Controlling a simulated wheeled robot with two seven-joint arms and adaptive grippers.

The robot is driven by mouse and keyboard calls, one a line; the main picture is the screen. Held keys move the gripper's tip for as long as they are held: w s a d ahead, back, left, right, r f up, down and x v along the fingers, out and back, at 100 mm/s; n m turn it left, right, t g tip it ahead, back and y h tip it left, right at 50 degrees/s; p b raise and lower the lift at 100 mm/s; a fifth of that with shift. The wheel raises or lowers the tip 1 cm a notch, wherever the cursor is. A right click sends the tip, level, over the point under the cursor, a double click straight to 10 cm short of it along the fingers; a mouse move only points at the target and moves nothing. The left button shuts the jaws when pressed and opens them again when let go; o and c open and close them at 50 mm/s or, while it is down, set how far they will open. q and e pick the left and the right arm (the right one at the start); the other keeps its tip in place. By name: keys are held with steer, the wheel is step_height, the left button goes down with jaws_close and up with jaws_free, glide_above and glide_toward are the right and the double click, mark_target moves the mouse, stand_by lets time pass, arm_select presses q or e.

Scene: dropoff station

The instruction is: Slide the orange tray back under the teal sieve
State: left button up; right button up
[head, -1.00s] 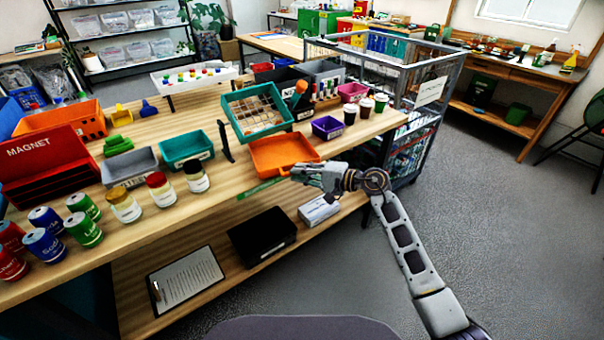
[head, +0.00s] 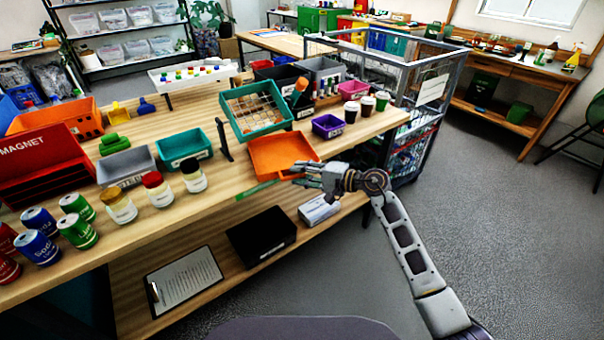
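The orange tray (head: 278,154) lies on the wooden table near its front edge, in front of the teal sieve (head: 232,122). The sieve is a teal frame with a wire mesh, tilted and raised above the table, with brownish pieces visible at its mesh. The tray's back edge is close to the sieve's lower front edge, and most of the tray is out in front. My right gripper (head: 299,175) is at the tray's front right edge, with its fingers apart. I cannot tell whether it touches the tray. My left gripper is not in view.
A black bracket (head: 224,140) stands left of the tray. A green strip (head: 258,190) lies at the table's front edge. A purple bin (head: 327,126) and several cups are on the right. A teal bin (head: 185,147) and jars are on the left. A wire cage cart (head: 412,130) stands behind.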

steer(key=shift+o, duration=0.3)
steer(key=shift+w+d, duration=0.1)
steer(key=shift+r, duration=0.1)
steer(key=shift+s+d, duration=0.3)
steer(key=shift+s, duration=0.15)
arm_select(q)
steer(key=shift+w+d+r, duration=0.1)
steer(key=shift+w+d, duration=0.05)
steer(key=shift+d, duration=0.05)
arm_select(e)
steer(key=v, duration=1.1)
steer(key=shift+d, duration=0.1)
steer(key=shift+w, duration=0.1)
